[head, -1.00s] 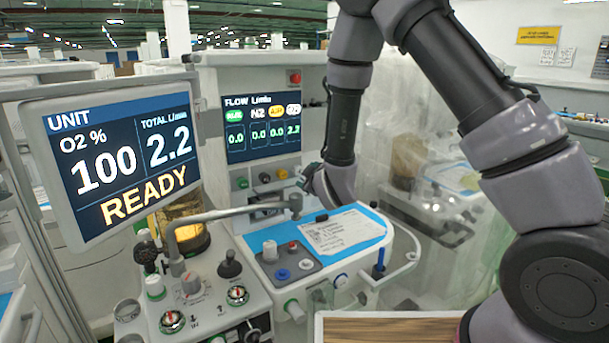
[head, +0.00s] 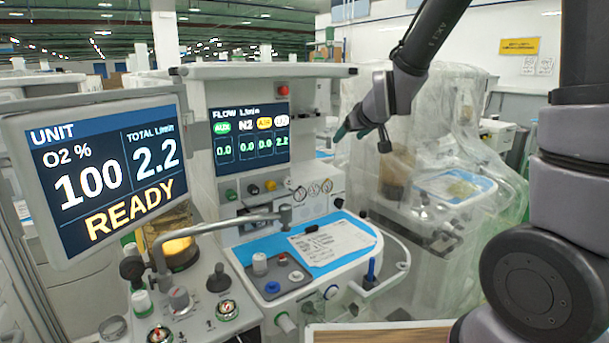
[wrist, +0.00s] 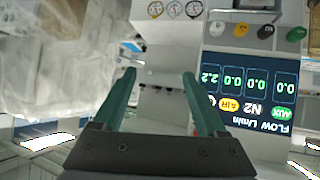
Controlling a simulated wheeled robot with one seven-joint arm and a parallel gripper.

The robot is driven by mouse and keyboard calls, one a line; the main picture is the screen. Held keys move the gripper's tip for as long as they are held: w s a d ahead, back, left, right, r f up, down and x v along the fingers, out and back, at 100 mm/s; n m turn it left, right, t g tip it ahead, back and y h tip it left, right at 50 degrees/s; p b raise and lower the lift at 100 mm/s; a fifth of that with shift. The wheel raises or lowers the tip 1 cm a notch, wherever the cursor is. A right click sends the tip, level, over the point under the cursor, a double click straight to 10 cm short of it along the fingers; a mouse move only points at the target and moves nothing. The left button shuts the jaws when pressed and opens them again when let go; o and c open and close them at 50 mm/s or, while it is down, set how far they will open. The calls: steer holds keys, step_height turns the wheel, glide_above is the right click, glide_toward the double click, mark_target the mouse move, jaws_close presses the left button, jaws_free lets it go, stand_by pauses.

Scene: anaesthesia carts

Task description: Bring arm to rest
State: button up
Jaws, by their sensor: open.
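My gripper (head: 352,130) is raised in front of the cart's right side, level with the lower part of the flow screen (head: 250,135). In the wrist view its two green fingers (wrist: 158,100) stand apart with nothing between them. My gripper touches nothing that I can see. The wrist view is upside down and shows the flow screen (wrist: 250,90) to the right of the fingers. My arm (head: 430,40) comes in from the right side of the head view, and part of it lies above the frame.
The anaesthesia cart has a blue work surface (head: 330,262) with a printed card (head: 330,243). A monitor reading READY (head: 118,175) stands at left. A plastic-draped cart (head: 455,110) stands behind my gripper at right. A wooden top (head: 380,335) shows at the bottom edge.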

steer(key=s+d+r+m+g, duration=0.1)
steer(key=s+d+r+m, duration=0.1)
steer(key=s, duration=0.6)
steer(key=s+d+r+m+g, duration=0.1)
steer(key=s+d+r+m, duration=0.2)
steer(key=s+d, duration=0.3)
steer(key=s+d+r+m+g, duration=0.1)
steer(key=s+d+r+m, duration=0.2)
steer(key=s, duration=0.8)
steer(key=shift+d+r+g+h, duration=0.4)
steer(key=shift+d+r, duration=0.45)
steer(key=shift+r, duration=0.1)
